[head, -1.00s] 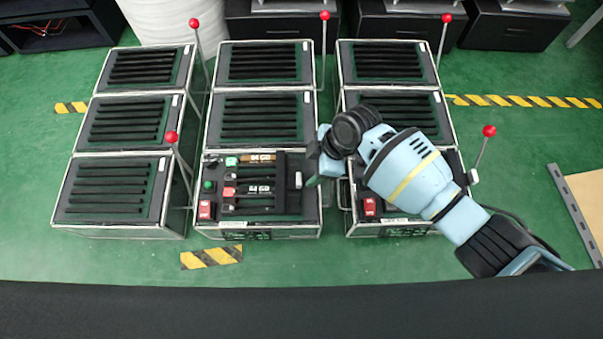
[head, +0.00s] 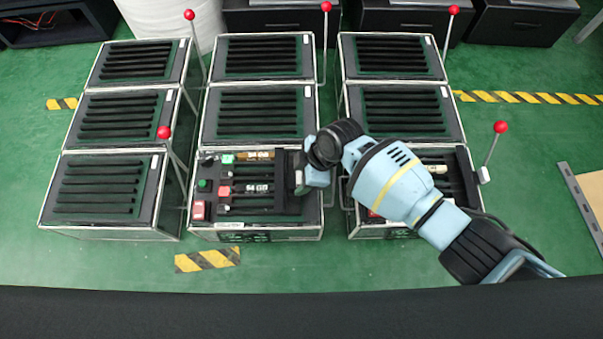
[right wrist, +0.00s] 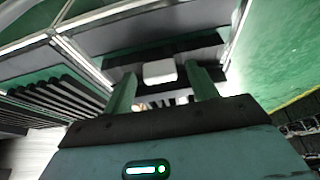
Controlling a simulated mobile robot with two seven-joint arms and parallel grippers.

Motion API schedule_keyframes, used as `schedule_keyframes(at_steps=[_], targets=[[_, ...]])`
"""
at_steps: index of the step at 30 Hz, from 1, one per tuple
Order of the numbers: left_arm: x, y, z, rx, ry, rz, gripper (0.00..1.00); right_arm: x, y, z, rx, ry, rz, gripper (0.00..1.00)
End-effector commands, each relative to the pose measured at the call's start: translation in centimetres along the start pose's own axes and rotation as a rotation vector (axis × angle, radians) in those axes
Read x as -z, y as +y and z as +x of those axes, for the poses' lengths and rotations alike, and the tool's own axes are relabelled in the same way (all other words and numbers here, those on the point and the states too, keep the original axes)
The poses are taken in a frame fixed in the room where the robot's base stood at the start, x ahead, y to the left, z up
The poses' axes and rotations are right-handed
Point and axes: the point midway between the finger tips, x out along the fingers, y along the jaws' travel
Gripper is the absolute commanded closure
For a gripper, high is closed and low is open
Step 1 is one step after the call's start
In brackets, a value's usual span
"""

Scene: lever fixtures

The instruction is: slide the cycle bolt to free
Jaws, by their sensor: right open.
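The middle front unit (head: 215,226) has a panel with small buttons, dark slots and labels too blurred to read. A dark upright bar (head: 280,170) stands at the panel's right side, with a pale tab (head: 299,178) beside it; I take this to be the cycle bolt, though no label confirms it. My right gripper (head: 305,184) is at the tab, just right of the bar. In the right wrist view, my open gripper (right wrist: 163,88) has a green finger on either side of a white block (right wrist: 158,72) set against a dark bar. Contact cannot be told. My left gripper is out of view.
More slotted units stand around it, such as the left front one (head: 100,195). Red-knobbed levers rise between them, including one at the right (head: 500,127). My right arm partly covers the right front unit (head: 365,228). Green floor (head: 90,265) is open in front.

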Motion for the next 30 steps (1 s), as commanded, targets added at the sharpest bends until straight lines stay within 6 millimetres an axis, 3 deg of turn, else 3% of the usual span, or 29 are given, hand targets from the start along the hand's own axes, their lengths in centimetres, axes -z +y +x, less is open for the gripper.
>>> schedule_keyframes(at_steps=[7,20,25,30], targets=[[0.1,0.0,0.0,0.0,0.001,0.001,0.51,0.0,0.0,0.0,0.0,0.0,-0.001,0.42],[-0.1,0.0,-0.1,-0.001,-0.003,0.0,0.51,0.0,0.0,0.0,0.0,0.0,0.0,0.98],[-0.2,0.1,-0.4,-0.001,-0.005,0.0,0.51,-0.5,0.0,-0.2,0.0,-0.001,0.002,1.0],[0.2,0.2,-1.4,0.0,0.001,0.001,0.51,-3.4,0.0,-1.5,-0.001,-0.003,0.004,1.0]])
